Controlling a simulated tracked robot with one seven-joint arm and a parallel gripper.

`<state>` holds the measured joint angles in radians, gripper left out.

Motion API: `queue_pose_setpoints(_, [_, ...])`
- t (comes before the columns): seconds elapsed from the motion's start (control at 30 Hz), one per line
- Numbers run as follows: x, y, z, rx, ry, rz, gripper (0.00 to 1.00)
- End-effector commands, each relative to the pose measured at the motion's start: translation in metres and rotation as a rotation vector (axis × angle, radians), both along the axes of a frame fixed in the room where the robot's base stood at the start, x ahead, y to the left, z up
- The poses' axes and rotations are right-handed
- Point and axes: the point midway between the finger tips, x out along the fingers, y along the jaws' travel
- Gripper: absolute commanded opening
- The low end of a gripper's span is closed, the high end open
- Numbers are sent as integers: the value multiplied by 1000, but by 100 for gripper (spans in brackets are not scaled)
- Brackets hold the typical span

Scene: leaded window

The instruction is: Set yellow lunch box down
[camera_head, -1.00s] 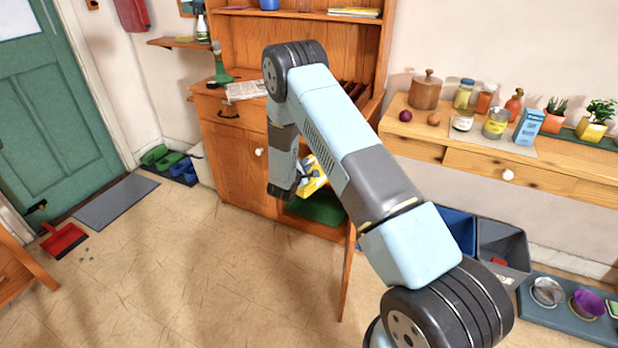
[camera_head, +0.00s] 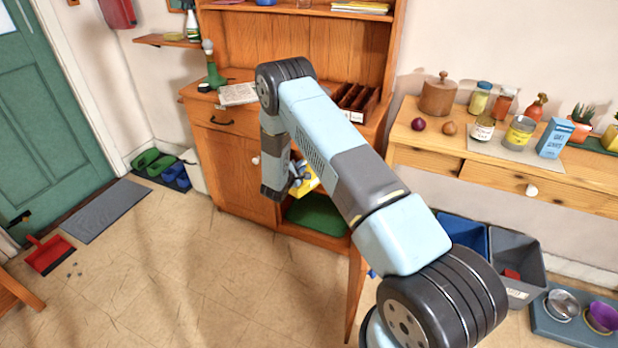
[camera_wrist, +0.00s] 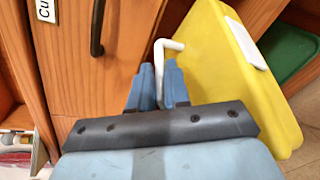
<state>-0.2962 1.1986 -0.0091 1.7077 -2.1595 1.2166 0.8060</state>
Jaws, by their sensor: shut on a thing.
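The yellow lunch box (camera_head: 309,184) shows only in part in the head view, beside the end of my arm at the dresser's open lower compartment. In the wrist view the yellow lunch box (camera_wrist: 222,62) is tilted, with a white latch on its face. Its white bent handle runs between the fingers of my gripper (camera_wrist: 160,82), which is shut on it. In the head view my gripper (camera_head: 296,177) is small and partly hidden by my arm.
A green tray (camera_head: 318,214) lies in the dresser's lower compartment and shows in the wrist view (camera_wrist: 288,52). An open cabinet door (camera_head: 355,290) stands out at its right. Blue and grey bins (camera_head: 512,262) stand further right. The floor (camera_head: 180,270) at the left is largely clear.

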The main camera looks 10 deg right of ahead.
Motion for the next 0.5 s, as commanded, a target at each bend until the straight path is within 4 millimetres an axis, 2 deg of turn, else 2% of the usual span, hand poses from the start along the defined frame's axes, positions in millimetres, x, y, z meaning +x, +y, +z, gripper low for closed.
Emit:
queue_pose_setpoints(0.37, [66,-39,-34,1,-4,-3,0])
queue_pose_setpoints(0.5, [80,-46,-58,1,-1,-1,0])
